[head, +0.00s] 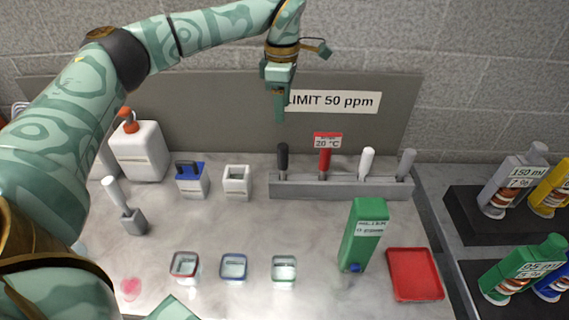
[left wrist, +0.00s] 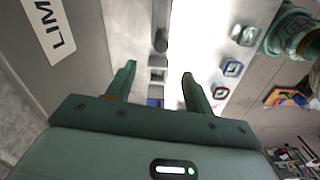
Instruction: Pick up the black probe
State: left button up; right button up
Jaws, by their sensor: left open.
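The black probe (head: 283,160) stands upright at the left end of a grey rack (head: 340,188) on the bench, in the head view. A dark round shape (left wrist: 160,40) beyond the fingers in the left wrist view looks like its top. My left gripper (head: 279,115) points down above the probe, apart from it. Its two fingers (left wrist: 160,85) are spread with nothing between them in the left wrist view. My right gripper cannot be made out.
White holder (head: 237,182) and blue holder (head: 190,180) stand left. A green carton (head: 362,235), red tray (head: 414,275) and small jars are in front. A grey panel rises behind.

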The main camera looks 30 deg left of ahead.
aim_at(283, 157)
pick_arm(q)
notch_tip(283, 157, down, 11)
jog(key=shift+b, duration=1.2)
notch_tip(283, 157, down, 5)
jog(key=shift+f+b, duration=0.2)
jog(key=shift+b, duration=0.6)
jog(key=shift+s+r, duration=0.1)
jog(key=shift+r, duration=0.05)
jog(key=shift+c, duration=0.9)
jog(key=c, duration=0.9)
